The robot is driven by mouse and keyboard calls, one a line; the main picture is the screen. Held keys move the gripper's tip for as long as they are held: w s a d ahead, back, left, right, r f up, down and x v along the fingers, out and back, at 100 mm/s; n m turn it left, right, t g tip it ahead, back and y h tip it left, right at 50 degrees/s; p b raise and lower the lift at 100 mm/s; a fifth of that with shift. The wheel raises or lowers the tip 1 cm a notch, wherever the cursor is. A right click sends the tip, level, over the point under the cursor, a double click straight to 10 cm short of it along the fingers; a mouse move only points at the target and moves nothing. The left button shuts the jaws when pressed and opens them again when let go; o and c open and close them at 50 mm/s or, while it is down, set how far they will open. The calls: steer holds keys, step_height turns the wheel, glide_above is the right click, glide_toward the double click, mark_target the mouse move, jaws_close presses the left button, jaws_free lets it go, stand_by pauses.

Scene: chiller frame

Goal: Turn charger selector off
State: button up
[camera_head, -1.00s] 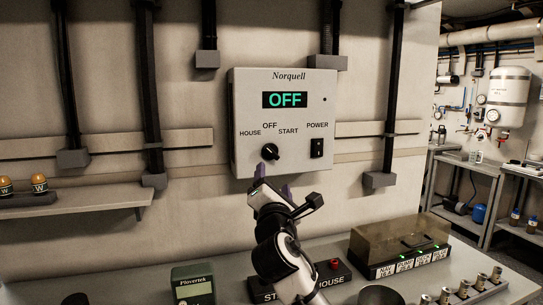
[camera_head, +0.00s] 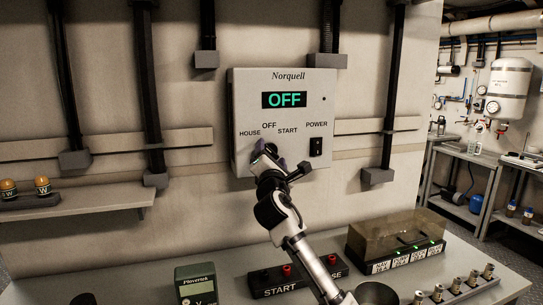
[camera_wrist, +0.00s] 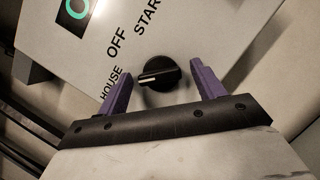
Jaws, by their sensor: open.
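The charger box (camera_head: 240,110) is on the wall, with a lit display (camera_head: 285,99) reading OFF. Its selector is a round black knob (camera_wrist: 158,84), seen in the wrist view beside the printed words HOUSE, OFF and START. The pale line on the knob appears to run toward HOUSE. My gripper (camera_head: 269,156) is raised in front of the selector and hides most of it in the head view. In the wrist view my gripper (camera_wrist: 161,72) is open, its two purple fingers either side of the knob with gaps; I cannot tell whether they reach its depth.
A black POWER switch (camera_head: 316,147) is to the right of my gripper on the box. Below, the bench holds a green meter (camera_head: 195,284), a black block with red buttons (camera_head: 270,283) and a clear-covered unit (camera_head: 385,240). Wall conduits flank the box.

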steer(key=shift+c, duration=0.5)
steer(key=c, duration=0.9)
steer(key=shift+a+r+m+g+h+p, duration=0.1)
steer(key=shift+m+g+h+p, duration=0.4)
steer(key=shift+m, duration=1.05)
steer(key=shift+r+m+g+h+p, duration=0.15)
steer(key=shift+m+g+p, duration=0.55)
steer(key=shift+m, duration=0.9)
steer(key=shift+a+f+m+g+h+p, duration=0.1)
steer(key=shift+m+g+h+p, duration=0.5)
steer(key=shift+m, duration=0.95)
steer(key=shift+d+y, duration=0.1)
steer(key=shift+y, duration=0.15)
steer(key=o, duration=1)
